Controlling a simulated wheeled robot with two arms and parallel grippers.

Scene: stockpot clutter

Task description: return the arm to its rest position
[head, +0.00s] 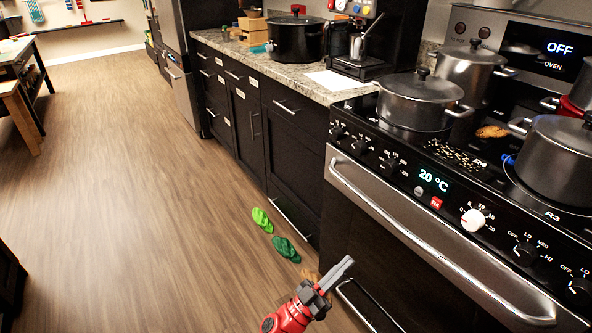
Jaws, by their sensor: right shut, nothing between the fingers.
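My right gripper (341,274) shows at the bottom centre, at the end of a red arm segment, in front of the stove's lower front. Its fingers are together and hold nothing. It is apart from the stove and the cabinets. My left gripper is not in view.
The stove (440,240) with several lidded pots fills the right side, its oven handle (430,235) jutting out near my right gripper. A black stockpot (296,38) stands on the counter (250,60). Green items (286,249) lie on the floor. The wooden floor (130,180) at left is mostly clear.

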